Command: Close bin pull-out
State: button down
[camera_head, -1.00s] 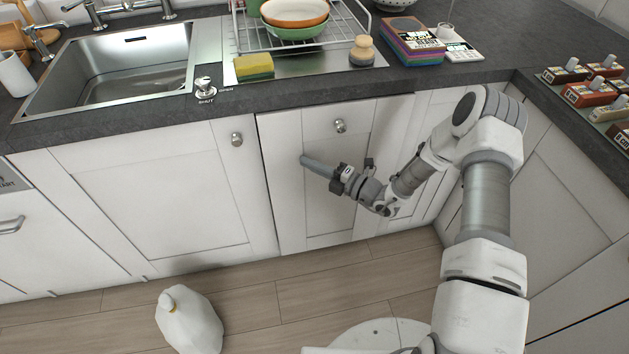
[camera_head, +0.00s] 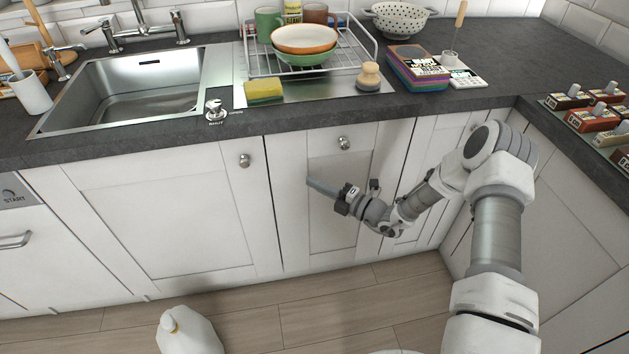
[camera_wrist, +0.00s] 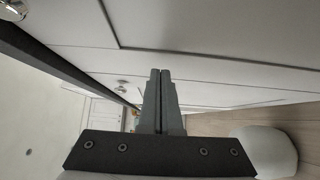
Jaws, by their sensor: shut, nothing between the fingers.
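The bin pull-out is the narrow white panelled front (camera_head: 335,225) with a round knob (camera_head: 344,143) below the worktop. It looks about level with the cabinet door on its left; I cannot tell whether a small gap is left. My gripper (camera_head: 309,182) is shut and empty, its fingertips at the left part of the front, below the knob. They look against or very near it; contact is unclear. The wrist view shows the two closed fingers (camera_wrist: 160,75) pointing along a white panel (camera_wrist: 210,35). My arm hides part of the front's right side.
A white jug (camera_head: 188,332) stands on the wooden floor left of my base. The sink (camera_head: 140,88), dish rack (camera_head: 310,50) and yellow sponge (camera_head: 264,91) are on the worktop above. Other white fronts lie either side. The floor before the cabinets is otherwise clear.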

jog(key=s+a+p+v, duration=0.1)
jog(key=p+v, duration=0.1)
jog(key=v, duration=1)
jog(key=s+r+n+g+h, duration=0.3)
jog(key=s+r+n+g, duration=0.3)
jog(key=r+n, duration=0.55)
jog(key=s+r+n+g+h, duration=0.4)
jog(key=s+r+n, duration=0.45)
jog(key=n, duration=0.55)
jog(key=s+d+r+n+t+h, duration=0.7)
jog(key=s+d+r+n+h, duration=0.25)
jog(key=s+r+n, duration=0.55)
jog(key=w+r+n+p, duration=0.1)
jog(key=w+r+p, duration=0.2)
jog(key=r+p, duration=0.8)
jog(key=shift+y+p, duration=0.35)
jog(key=shift+p, duration=0.6)
jog(key=shift+w+d+r, duration=0.1)
jog(key=shift+r, duration=0.05)
